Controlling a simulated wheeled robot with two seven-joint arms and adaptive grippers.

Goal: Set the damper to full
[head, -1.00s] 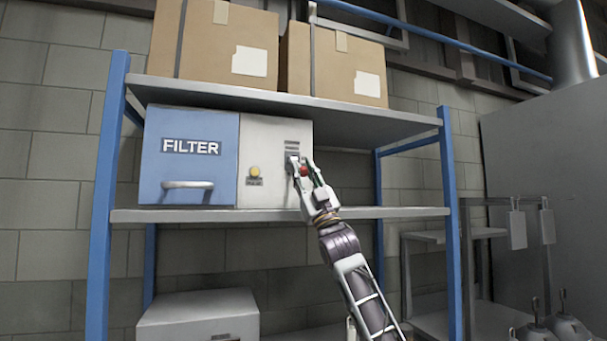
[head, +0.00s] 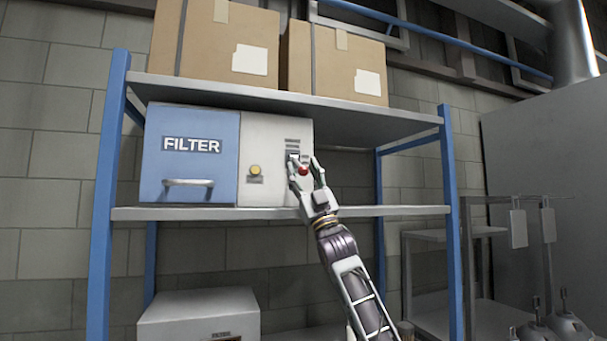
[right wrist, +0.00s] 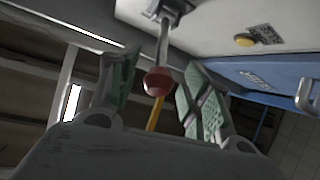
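The damper is a lever with a red knob (head: 303,170) on the light grey front panel (head: 270,135) of the filter box. In the right wrist view a metal rod runs from a bracket on the panel to the red knob (right wrist: 158,80). My right gripper (head: 304,161) is at the knob, with its fingers spread on either side of it. In the right wrist view the green-padded fingers of my right gripper (right wrist: 155,88) stand apart, with a gap beside the knob. The scale behind the lever is too small to read. My left gripper is not in view.
The blue FILTER door (head: 190,165) with a handle is left of the panel, and a yellow button (head: 255,170) is on the panel. The box sits on a shelf (head: 380,211) between blue posts. Cardboard boxes (head: 335,65) stand above. The shelf right of the panel is clear.

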